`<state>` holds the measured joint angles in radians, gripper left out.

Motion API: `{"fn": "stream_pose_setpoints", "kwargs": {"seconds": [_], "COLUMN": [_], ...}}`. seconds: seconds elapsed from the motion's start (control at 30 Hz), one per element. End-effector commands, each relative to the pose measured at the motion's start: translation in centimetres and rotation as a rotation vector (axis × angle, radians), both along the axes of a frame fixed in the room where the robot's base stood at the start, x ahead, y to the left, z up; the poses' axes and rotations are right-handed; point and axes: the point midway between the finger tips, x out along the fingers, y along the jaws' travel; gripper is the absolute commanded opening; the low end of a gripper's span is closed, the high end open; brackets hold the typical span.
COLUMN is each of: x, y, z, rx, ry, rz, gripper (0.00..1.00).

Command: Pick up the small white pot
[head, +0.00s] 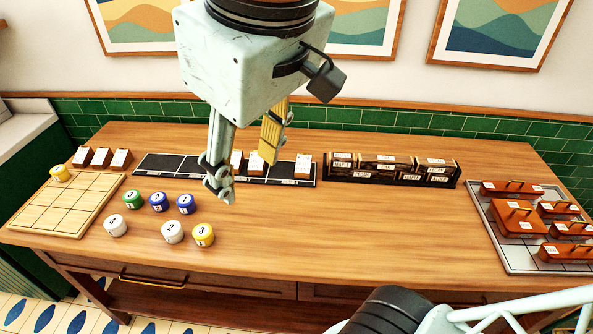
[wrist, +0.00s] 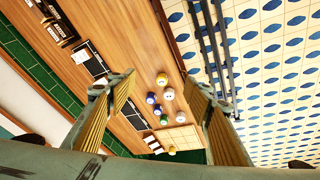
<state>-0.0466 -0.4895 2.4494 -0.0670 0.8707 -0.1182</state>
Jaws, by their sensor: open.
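Two white pots stand upright on the wooden table: one (head: 115,226) at the left of the front row, one (head: 172,232) in its middle. They look close in size; I cannot tell clearly which is smaller. In the wrist view they show between the fingers, one white pot (wrist: 168,94) nearer the yellow pot and another (wrist: 181,117) near the green one. My gripper (head: 245,172) is open and empty, above the table, to the right of and higher than the pots. In the wrist view its fingers (wrist: 160,80) stand wide apart.
Close around are a green pot (head: 133,199), two blue pots (head: 158,201) and a yellow pot (head: 203,235). Another yellow pot (head: 60,173) sits on a gridded wooden board (head: 45,215). A black strip (head: 165,167) lies behind. The table's front middle is clear.

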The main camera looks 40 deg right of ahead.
Motion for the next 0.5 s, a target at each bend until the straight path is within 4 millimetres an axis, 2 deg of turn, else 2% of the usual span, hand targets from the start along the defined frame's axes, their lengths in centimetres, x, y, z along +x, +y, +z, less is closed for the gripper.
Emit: {"fn": "stream_pose_setpoints", "kwargs": {"seconds": [0.5], "x": [8.7], "y": [0.8], "z": [0.1], "rx": [-0.162], "ry": [0.060], "rz": [0.327], "gripper": [0.47]}}
